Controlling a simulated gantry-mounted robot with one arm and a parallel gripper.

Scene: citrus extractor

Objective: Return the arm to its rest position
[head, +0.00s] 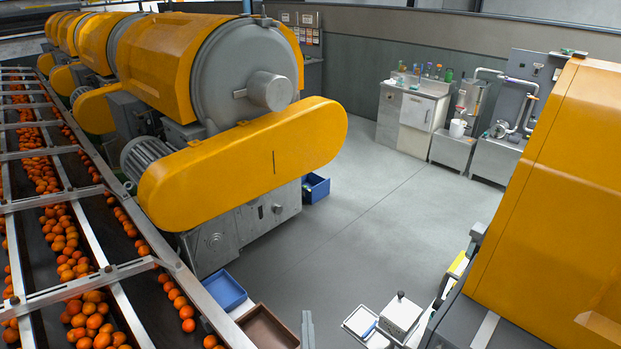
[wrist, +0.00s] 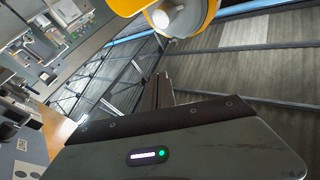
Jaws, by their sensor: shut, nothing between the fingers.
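My gripper (wrist: 164,80) shows in the wrist view, its dark fingers together with nothing between them. The dark gripper body fills the lower part of that view and bears a small green light. The fingers stand out over a tilted view of the hall, and nothing touches them. I cannot make out my gripper in the head view.
Yellow extractors (head: 155,65) stand beside a conveyor (head: 40,190) carrying many oranges at left. Another yellow machine (head: 560,190) is at right. A blue tray (head: 224,291), a brown tray (head: 268,328) and a white box (head: 401,315) lie in front. The grey floor (head: 370,215) between is open.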

